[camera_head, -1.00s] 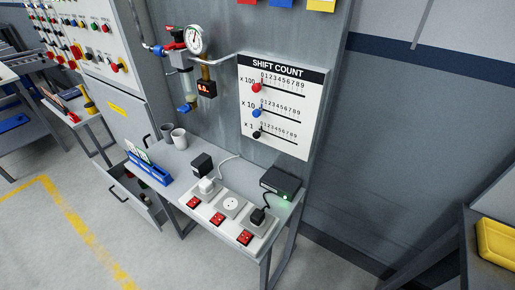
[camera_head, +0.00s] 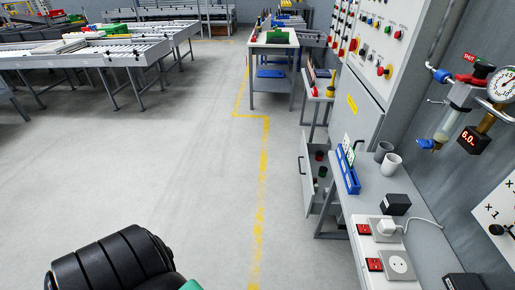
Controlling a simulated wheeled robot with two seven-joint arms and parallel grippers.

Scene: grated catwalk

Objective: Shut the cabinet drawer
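The cabinet (camera_head: 357,108) is grey and stands at the right, with a yellow label on its door. Its drawer (camera_head: 306,187) is low on its left side and is pulled out to the left, over the floor. A dark handle shows on the drawer's front, and a few small items, one reddish and one green, lie inside. The desk partly hides the drawer's near end. A black ribbed part of my own arm shows at the bottom left, well apart from the drawer. Neither of my grippers is in view.
A desk (camera_head: 359,205) stands just nearer than the drawer, carrying a blue rack (camera_head: 347,172), cups (camera_head: 391,163) and sockets with red switches. A yellow line (camera_head: 262,190) runs along the floor left of the drawer. The floor (camera_head: 160,150) there is clear. Roller conveyor tables (camera_head: 120,52) stand far left.

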